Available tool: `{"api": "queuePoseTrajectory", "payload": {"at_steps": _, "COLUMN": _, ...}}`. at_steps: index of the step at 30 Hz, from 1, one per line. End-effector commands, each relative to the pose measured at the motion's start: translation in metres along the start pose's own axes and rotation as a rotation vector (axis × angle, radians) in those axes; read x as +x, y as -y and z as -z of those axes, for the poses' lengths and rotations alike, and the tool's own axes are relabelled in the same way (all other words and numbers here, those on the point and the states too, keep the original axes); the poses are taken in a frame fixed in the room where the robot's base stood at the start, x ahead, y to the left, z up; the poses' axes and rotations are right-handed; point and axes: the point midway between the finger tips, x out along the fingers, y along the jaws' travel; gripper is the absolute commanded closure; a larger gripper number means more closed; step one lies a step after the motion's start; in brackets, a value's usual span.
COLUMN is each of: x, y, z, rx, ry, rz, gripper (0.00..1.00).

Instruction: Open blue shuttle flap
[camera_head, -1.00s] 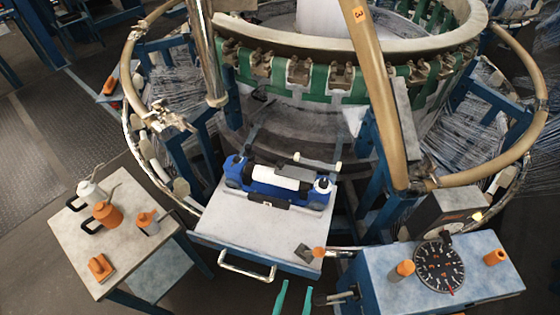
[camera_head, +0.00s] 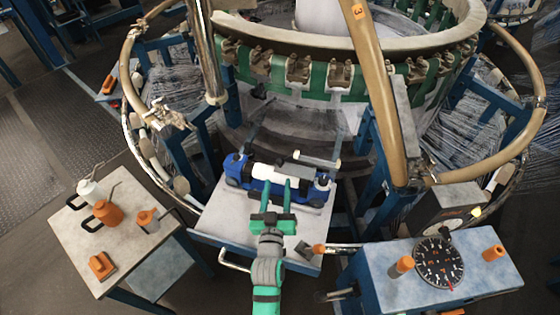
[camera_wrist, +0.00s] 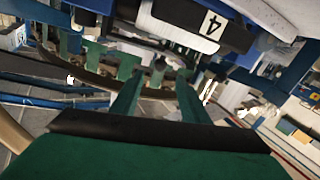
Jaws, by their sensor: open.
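The blue shuttle (camera_head: 255,187) lies on the pale tray in front of the loom, with a white roll (camera_head: 266,172) along its middle. A dark grey plate (camera_head: 294,165) shows at the roll's right half; I cannot tell surely if it is the flap. My gripper (camera_head: 278,184) is open and reaches over the tray, its two green fingers at the shuttle's front side. Contact is unclear. The fingers hide part of the shuttle's front.
The tray (camera_head: 215,215) has a handle at its front and a small orange-handled tool (camera_head: 317,249) at its right corner. A side table (camera_head: 75,235) with oil cans stands left, a blue cabinet (camera_head: 470,275) with a dial right. A tan hoop post (camera_head: 380,110) rises right of the shuttle.

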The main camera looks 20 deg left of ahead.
Motion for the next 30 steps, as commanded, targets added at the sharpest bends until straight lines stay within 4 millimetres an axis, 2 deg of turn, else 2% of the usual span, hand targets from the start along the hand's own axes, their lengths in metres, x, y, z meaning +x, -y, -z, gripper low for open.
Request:
{"api": "queuePoseTrajectory", "payload": {"at_steps": 5, "x": 0.014, "y": 0.001, "z": 0.001, "rx": -0.002, "ry": -0.003, "rz": 0.003, "gripper": 0.59}}
{"api": "queuePoseTrajectory", "payload": {"at_steps": 21, "x": 0.093, "y": 0.001, "z": 0.002, "rx": -0.001, "ry": -0.003, "rz": 0.002, "gripper": 0.59}}
{"api": "queuePoseTrajectory", "payload": {"at_steps": 30, "x": 0.108, "y": 0.003, "z": 0.001, "rx": 0.000, "ry": -0.002, "rz": 0.004, "gripper": 0.59}}
